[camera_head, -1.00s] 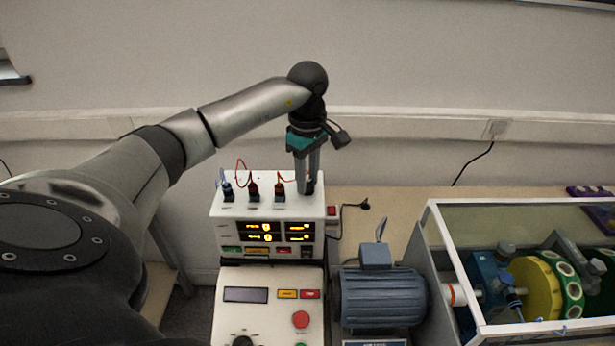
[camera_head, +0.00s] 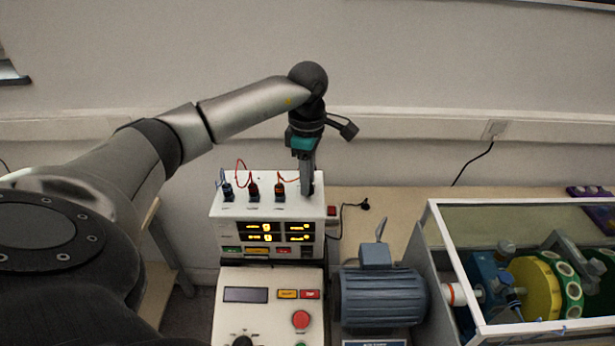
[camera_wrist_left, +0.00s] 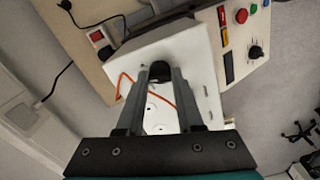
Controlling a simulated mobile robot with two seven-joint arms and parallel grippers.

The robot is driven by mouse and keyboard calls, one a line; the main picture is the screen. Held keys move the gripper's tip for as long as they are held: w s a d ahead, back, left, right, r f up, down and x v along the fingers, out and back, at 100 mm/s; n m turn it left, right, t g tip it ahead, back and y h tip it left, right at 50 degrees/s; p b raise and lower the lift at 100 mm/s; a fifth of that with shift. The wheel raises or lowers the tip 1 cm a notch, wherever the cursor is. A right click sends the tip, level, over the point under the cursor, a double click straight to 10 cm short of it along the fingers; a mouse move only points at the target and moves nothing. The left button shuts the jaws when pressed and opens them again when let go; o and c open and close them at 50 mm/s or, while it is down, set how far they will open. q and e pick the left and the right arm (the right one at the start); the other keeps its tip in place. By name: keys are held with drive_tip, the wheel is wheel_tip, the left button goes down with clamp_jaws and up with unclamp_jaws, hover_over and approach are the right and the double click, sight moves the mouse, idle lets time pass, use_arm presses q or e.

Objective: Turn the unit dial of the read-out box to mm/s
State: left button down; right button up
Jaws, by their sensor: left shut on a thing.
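The read-out box (camera_head: 268,212) is white, with lit yellow displays on its front, and stands behind the control panel. My left gripper (camera_head: 307,191) points down onto the right end of its top. In the left wrist view its fingers (camera_wrist_left: 160,80) are shut on a dark round knob, the unit dial (camera_wrist_left: 160,69). The fingers hide most of the dial in the head view. I cannot read the dial's marks or its pointer. My right gripper is in neither view.
Plugs with red and blue leads (camera_head: 253,191) stand on the box top, left of my gripper. The control panel (camera_head: 262,309) is in front. A blue motor (camera_head: 380,297) and a framed rig (camera_head: 433,220) stand to the right.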

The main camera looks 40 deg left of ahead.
use_arm(q)
drive_tip(key=n, duration=0.5)
drive_tip(key=shift+r+n, duration=0.1)
drive_tip(key=shift+n, duration=0.2)
drive_tip(key=n+p, duration=0.1)
drive_tip(key=n, duration=0.4)
drive_tip(key=shift+n, duration=0.3)
drive_tip(key=c, duration=0.5)
unclamp_jaws()
drive_tip(key=shift+c, duration=0.2)
wheel_tip(320, 180, up, 15)
drive_tip(key=shift+b, duration=0.35)
